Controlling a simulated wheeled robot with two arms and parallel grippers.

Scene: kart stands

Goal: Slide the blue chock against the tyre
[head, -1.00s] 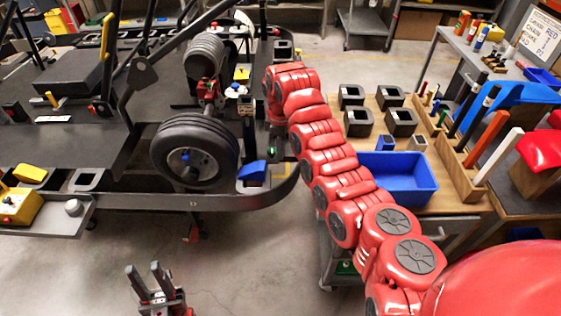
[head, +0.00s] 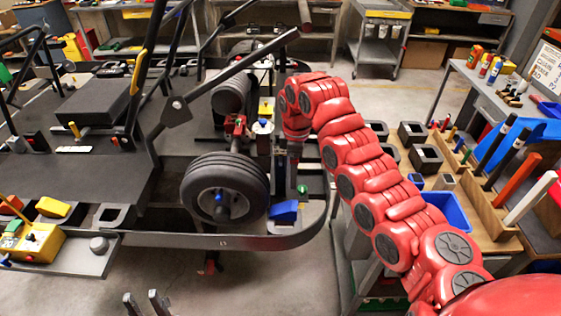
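The blue chock (head: 285,211) lies on the dark kart stand deck, just right of the tyre (head: 224,190). The tyre is black with a grey hub and stands upright; whether the chock touches it I cannot tell. My red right arm reaches in from the lower right, and its wrist is bent down above and behind the chock. The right gripper's fingers are not clear against the dark parts there. My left gripper (head: 143,302) is at the bottom edge, its two fingertips apart with nothing between them, well away from the chock.
The stand's rounded rim (head: 240,242) runs in front of the tyre and chock. A side shelf with a yellow box (head: 33,243) is at left. A bench with black square blocks (head: 425,158) and a blue bin (head: 446,210) stands at right.

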